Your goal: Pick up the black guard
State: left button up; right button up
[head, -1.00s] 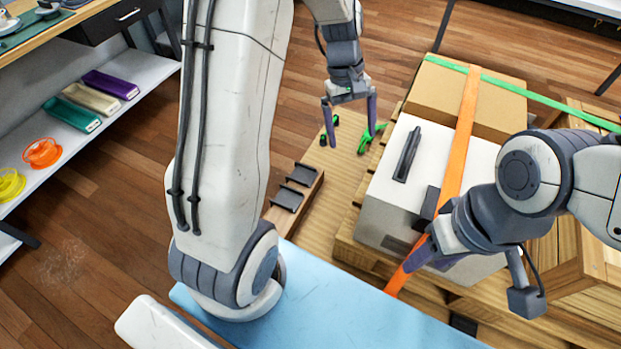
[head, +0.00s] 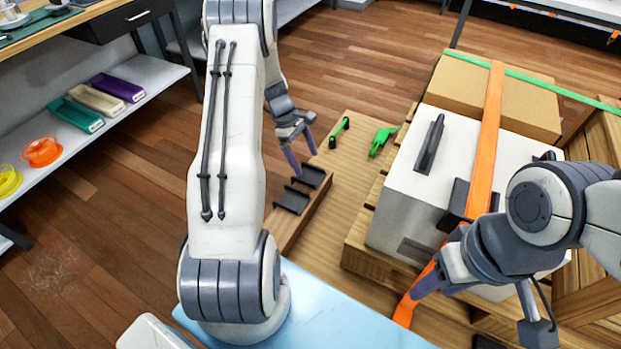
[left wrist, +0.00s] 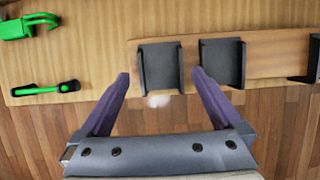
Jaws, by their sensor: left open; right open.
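Black guards sit in a row on a wooden rail; two show in the head view, a nearer one (head: 291,199) and a farther one (head: 311,175). The left wrist view shows one guard (left wrist: 160,68) at centre, another (left wrist: 222,63) to its right, and part of a third (left wrist: 315,58) at the right edge. My left gripper (head: 306,164) is open and empty above the rail. In its wrist view, the fingertips (left wrist: 160,73) appear on either side of the centre guard, seemingly above it. My right gripper (head: 438,286) is open at the orange strap; whether the strap lies between its fingers is unclear.
A green ratchet-like tool (head: 381,140) and a green-and-black handle (head: 339,132) lie on the wooden board. A white box (head: 400,200) and a cardboard box (head: 520,95), crossed by an orange strap (head: 488,130), stand on the pallet at right. Shelves (head: 150,95) stand left.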

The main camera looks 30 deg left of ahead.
aim_at(311, 177)
pick_arm(q)
jog(key=x, duration=0.4)
jog(key=shift+s+a+f, duration=0.1)
jog(key=shift+a+f, duration=0.2)
jog(key=c, duration=1.1)
jog(key=shift+a+r, duration=0.1)
jog(key=a+r, duration=0.4)
jog(key=a, duration=0.3)
jog(key=a+r, duration=0.3)
jog(key=a, duration=0.4)
jog(key=shift+s+r, duration=0.35)
jog(key=shift+r, duration=0.05)
